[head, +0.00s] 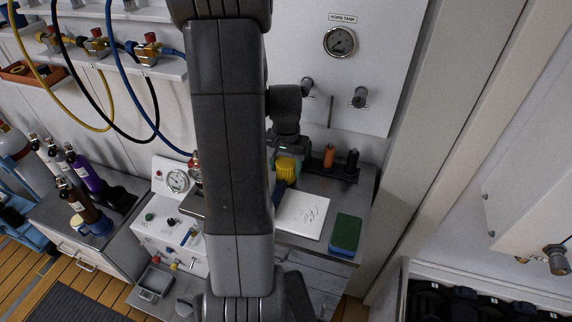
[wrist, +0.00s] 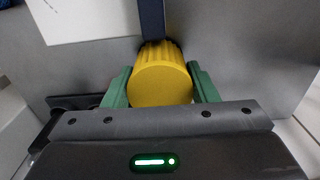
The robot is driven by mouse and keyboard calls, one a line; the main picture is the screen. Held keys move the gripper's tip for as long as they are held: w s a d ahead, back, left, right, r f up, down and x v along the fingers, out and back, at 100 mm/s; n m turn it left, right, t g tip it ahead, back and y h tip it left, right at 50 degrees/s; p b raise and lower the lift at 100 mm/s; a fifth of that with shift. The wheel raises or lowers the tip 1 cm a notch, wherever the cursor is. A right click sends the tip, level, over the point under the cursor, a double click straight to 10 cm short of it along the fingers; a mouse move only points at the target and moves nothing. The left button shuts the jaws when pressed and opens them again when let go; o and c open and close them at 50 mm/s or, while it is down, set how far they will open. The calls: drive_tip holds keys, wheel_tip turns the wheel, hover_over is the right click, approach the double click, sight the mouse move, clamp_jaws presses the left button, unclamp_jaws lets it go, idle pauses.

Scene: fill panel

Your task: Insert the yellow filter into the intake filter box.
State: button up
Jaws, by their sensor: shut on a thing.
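The yellow filter (wrist: 161,80) is a ribbed cylinder with a smooth round end facing the wrist camera. My gripper (wrist: 161,88) is shut on it, one green finger on each side. In the head view the filter (head: 287,168) shows below my gripper (head: 288,157), over the back of the grey bench, partly hidden by my arm. In the wrist view a dark blue bar (wrist: 152,18) meets the filter's far end, with a dark edge there. I cannot tell whether they touch. I cannot make out the intake filter box for certain; my arm hides part of the bench.
An orange bottle (head: 329,155) and a black bottle (head: 351,163) stand behind, right of my gripper. A gauge panel (head: 373,60) rises behind. Hoses (head: 115,70) hang at left.

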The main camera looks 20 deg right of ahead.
drive_tip(key=o, duration=1)
